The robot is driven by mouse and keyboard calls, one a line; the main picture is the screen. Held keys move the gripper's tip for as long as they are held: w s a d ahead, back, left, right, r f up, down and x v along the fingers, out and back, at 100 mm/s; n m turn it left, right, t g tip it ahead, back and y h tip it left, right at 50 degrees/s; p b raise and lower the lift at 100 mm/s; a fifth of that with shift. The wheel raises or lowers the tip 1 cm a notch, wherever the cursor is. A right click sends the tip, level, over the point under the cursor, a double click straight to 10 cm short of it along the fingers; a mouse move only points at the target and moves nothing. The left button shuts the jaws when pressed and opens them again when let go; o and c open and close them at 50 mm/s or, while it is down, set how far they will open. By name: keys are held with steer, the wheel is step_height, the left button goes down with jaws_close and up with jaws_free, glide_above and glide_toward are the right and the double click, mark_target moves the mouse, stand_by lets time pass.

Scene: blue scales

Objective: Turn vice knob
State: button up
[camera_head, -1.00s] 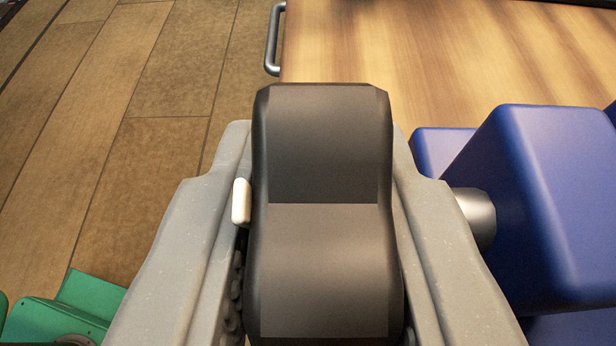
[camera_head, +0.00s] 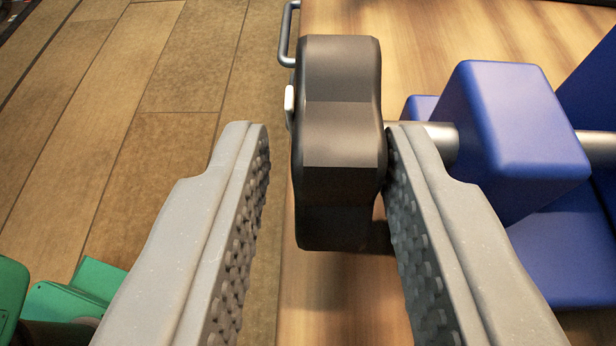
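The vice knob (camera_head: 340,150) is a dark grey block at the upper middle, with a small white handle piece (camera_head: 289,106) on its left side. A metal shaft (camera_head: 442,140) runs from its right side into the blue vice body (camera_head: 522,135). My gripper (camera_head: 322,140) is open, with its two grey, studded fingers spread wide. The left finger is clear of the knob, with a gap between. The right finger tip is close beside the knob's right face, in front of the shaft; I cannot tell whether it touches. The knob's lower end hangs between the fingers.
A wooden table (camera_head: 440,40) lies under and behind the vice, with a metal bar handle (camera_head: 286,35) at its left edge. Wooden floor (camera_head: 150,110) is open to the left. Green parts (camera_head: 75,295) show at the lower left.

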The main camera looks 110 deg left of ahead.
steer(key=p+v, duration=0.1)
steer(key=v, duration=0.9)
steer(key=shift+d+p, duration=0.2)
steer(key=shift+p, duration=0.1)
steer(key=shift+r, duration=0.1)
step_height(320, 180, up, 10)
steer(key=t+h+p, duration=0.4)
steer(key=h+p, duration=1.4)
steer(key=p, duration=0.6)
glide_above(338, 64)
steer(key=a, duration=0.2)
steer(key=f, duration=0.4)
steer(key=f+p, duration=0.1)
steer(key=f, duration=0.3)
steer(key=shift+s, duration=0.2)
steer(key=x, duration=0.7)
steer(key=shift+w+f+p, duration=0.1)
steer(key=shift+f+p, duration=0.3)
steer(key=shift+f, duration=0.05)
steer(key=shift+y, duration=0.3)
